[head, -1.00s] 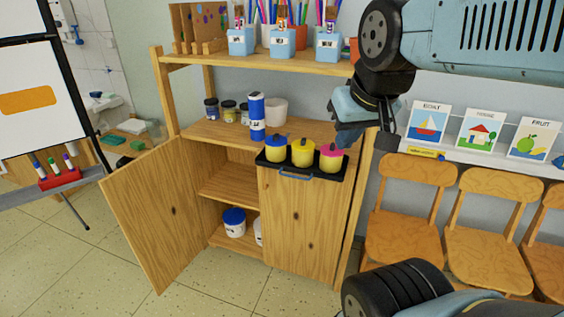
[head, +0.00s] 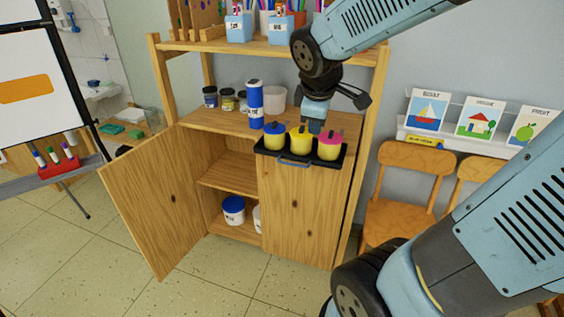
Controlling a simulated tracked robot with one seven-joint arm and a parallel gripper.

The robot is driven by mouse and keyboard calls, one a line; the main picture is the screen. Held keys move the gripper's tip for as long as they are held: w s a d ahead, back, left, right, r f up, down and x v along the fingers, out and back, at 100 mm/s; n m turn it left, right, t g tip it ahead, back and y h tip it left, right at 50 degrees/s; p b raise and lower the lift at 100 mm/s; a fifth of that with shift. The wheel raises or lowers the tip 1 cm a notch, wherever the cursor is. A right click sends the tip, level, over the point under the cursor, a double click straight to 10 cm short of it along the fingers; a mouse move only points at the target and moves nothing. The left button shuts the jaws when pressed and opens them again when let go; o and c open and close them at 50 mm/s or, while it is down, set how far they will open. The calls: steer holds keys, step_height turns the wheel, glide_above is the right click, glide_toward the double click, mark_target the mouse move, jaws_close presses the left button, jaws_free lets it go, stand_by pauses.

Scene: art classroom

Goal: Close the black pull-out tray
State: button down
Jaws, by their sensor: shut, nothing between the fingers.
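The black pull-out tray (head: 334,161) sticks out in front of the cabinet's middle shelf, above the closed right door. A blue handle (head: 293,163) runs along its front. Three yellow pots stand in it: one with a blue lid (head: 275,140), one with a yellow lid (head: 300,141) and one with a pink lid (head: 329,147). My gripper (head: 316,126) points down just behind or over the yellow and pink pots. Its fingers are shut and empty. The pots partly hide the fingertips, and I cannot tell whether they touch anything.
The cabinet's left door (head: 160,206) stands wide open. A blue bottle (head: 255,104), a pale cup (head: 275,98) and small jars (head: 227,99) stand on the shelf left of my gripper. A blue-lidded tub (head: 233,210) is inside below. Chairs (head: 408,192) are at the right.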

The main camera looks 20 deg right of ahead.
steer(key=w+a+f+n+h, duration=0.1)
steer(key=w+a+f+n, duration=0.2)
steer(key=w+f+n, duration=0.5)
steer(key=w+a+f+n, duration=0.35)
steer(key=f+n, duration=0.35)
steer(key=n, duration=0.3)
steer(key=w+d+f, duration=0.4)
steer(key=w+f, duration=0.2)
steer(key=f, duration=0.2)
steer(key=shift+w+d, duration=0.35)
steer(key=shift+d, duration=0.05)
